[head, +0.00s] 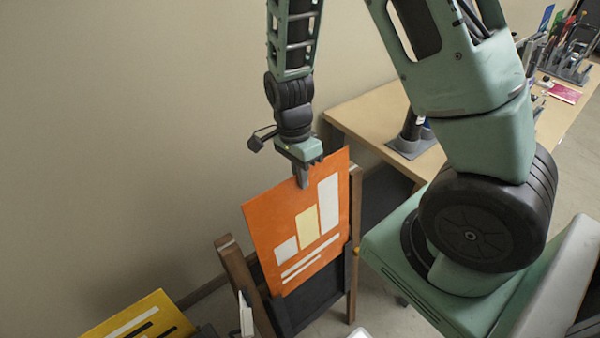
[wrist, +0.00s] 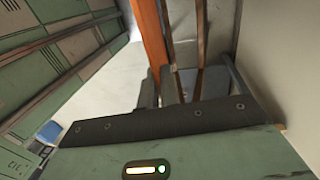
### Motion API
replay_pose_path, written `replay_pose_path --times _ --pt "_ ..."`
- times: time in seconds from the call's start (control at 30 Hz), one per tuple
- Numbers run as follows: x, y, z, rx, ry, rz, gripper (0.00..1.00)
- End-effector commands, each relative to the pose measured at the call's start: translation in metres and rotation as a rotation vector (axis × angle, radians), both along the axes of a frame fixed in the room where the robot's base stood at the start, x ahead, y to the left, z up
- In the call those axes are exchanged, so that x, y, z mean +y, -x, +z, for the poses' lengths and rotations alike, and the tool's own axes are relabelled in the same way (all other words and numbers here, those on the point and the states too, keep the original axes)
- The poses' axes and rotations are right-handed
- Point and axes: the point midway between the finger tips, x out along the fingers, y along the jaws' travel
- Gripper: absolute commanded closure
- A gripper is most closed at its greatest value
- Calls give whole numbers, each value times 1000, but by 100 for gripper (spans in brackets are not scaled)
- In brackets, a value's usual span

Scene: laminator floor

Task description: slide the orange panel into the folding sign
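The orange panel (head: 275,225), with white and pale yellow blocks on its face, stands upright and a little tilted in the head view. My gripper (head: 303,181) is shut on its top edge. In the wrist view the panel (wrist: 151,40) runs down between the fingers (wrist: 160,92). The folding sign (head: 237,275) is a wooden frame with a dark lower board (head: 312,297). The panel's lower part overlaps the space between its two posts, above the dark board. I cannot tell whether its bottom edge sits in the frame's grooves, and its far edge is close to the right post.
A yellow panel (head: 140,318) with white and black bars lies at the lower left. A wooden desk (head: 372,118) with tools and holders stands behind to the right. A bare wall (head: 120,130) rises behind and left of the sign.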

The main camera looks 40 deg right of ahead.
Motion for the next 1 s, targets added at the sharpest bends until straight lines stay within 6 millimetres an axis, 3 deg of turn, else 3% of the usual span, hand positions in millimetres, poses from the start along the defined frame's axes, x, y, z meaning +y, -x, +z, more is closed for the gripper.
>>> replay_pose_path --times 1.0 --pt "0 12 -70 1 0 0 100"
